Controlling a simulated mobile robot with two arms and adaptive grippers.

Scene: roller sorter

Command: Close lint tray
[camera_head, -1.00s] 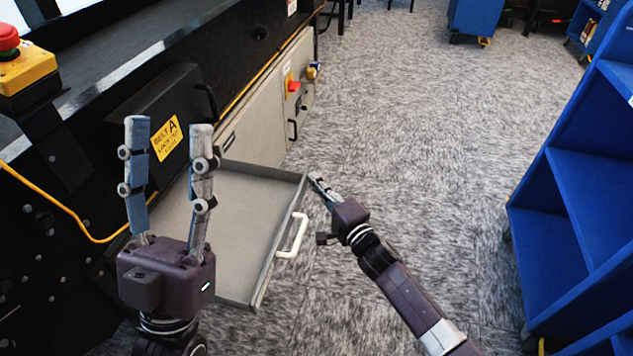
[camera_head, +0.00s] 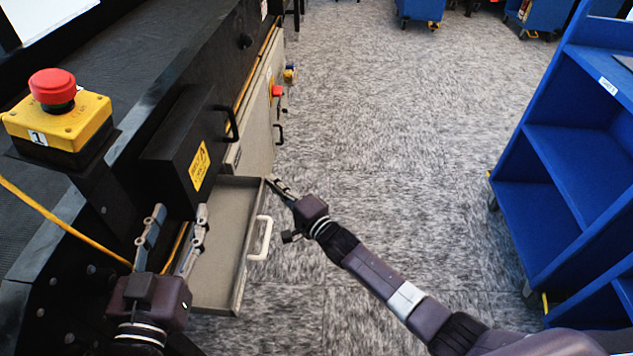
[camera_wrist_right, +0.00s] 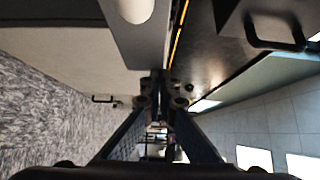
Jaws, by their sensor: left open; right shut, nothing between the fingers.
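The lint tray (camera_head: 214,276) is a shallow grey drawer with a white handle (camera_head: 261,238) on its front. It stands pulled out from the black machine, low on its side. My right gripper (camera_head: 273,182) is shut and empty, with its fingertips at the tray's far front corner; I cannot tell if they touch. In the right wrist view its fingers (camera_wrist_right: 158,88) meet near a grey panel. My left gripper (camera_head: 178,226) is open and empty, in front of the machine and above the tray's left part, which it partly hides.
A black box with a yellow label (camera_head: 199,165) juts from the machine above the tray. A red emergency button (camera_head: 53,87) on a yellow box is at the left. A blue shelf cart (camera_head: 570,170) stands at the right. The carpet (camera_head: 400,130) between is clear.

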